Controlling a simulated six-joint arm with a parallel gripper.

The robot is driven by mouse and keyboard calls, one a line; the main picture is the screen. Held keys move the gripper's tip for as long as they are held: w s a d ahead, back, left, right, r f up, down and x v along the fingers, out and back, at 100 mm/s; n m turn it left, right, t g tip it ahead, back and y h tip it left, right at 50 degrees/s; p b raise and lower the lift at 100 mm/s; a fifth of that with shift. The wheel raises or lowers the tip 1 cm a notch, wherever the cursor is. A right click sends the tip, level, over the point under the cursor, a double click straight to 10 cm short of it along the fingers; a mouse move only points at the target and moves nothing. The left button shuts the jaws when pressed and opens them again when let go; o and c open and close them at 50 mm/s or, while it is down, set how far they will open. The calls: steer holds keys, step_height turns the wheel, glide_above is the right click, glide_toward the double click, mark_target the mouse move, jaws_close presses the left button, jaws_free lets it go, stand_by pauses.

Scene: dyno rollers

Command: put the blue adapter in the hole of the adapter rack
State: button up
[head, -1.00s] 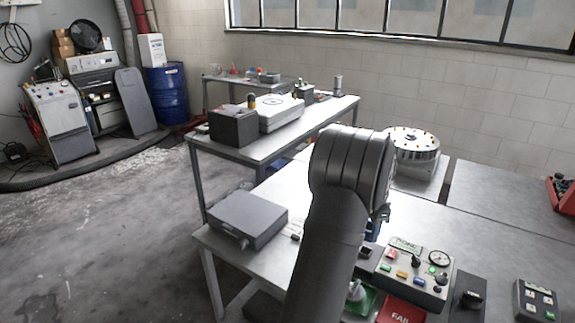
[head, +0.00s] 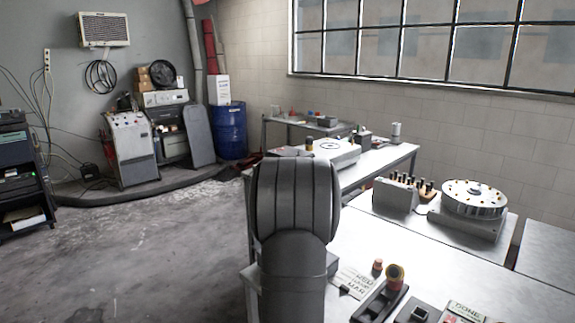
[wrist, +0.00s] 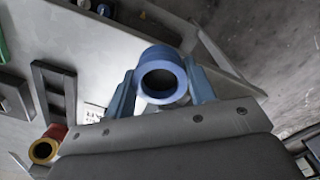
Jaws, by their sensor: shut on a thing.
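The blue adapter (wrist: 162,58), a short round ring with a dark bore, sits between the two blue fingers of my gripper (wrist: 163,88) in the wrist view. The fingers are shut on its sides, and its open end faces the camera. My gripper and the blue adapter are hidden behind my arm in the head view. A black slotted holder (head: 372,306) lies on the near bench, with a yellow and red ring (head: 395,277) at its far end. In the wrist view a black frame (wrist: 40,90) and the ring (wrist: 45,150) show left of my gripper. I cannot tell which part is the adapter rack.
A grey block with several dark pegs (head: 395,196) and a round dial-like drum (head: 474,198) stand at the bench's back. A small black square-holed block (head: 420,314) and a white card (head: 353,282) lie nearby. The bench top (head: 400,250) is bare in the middle.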

steer(key=shift+s+a+f+n, duration=0.1)
steer(key=shift+s+a+n, duration=0.15)
steer(key=shift+a, duration=0.35)
steer(key=shift+s+a+n, duration=0.15)
steer(key=shift+a+n, duration=0.2)
steer(key=shift+a, duration=0.2)
steer(key=w+d+r, duration=0.2)
steer(key=w+d, duration=0.1)
steer(key=d, duration=0.8)
steer(key=w+d+r, duration=0.3)
steer(key=w+d, duration=0.1)
steer(key=d, duration=0.7)
steer(key=w+d+r, duration=0.2)
steer(key=w+d, duration=0.1)
steer(key=d, duration=0.8)
steer(key=shift+w+d+r, duration=0.3)
steer(key=shift+d, duration=0.05)
steer(key=s+d+f, duration=0.1)
steer(key=s+d, duration=0.2)
steer(key=d, duration=0.4)
steer(key=s+d+f, duration=0.1)
steer(key=s+d, duration=0.2)
steer(key=d, duration=0.5)
glide_above(440, 305)
step_height(440, 305, down, 10)
steer(key=shift+f, duration=0.1)
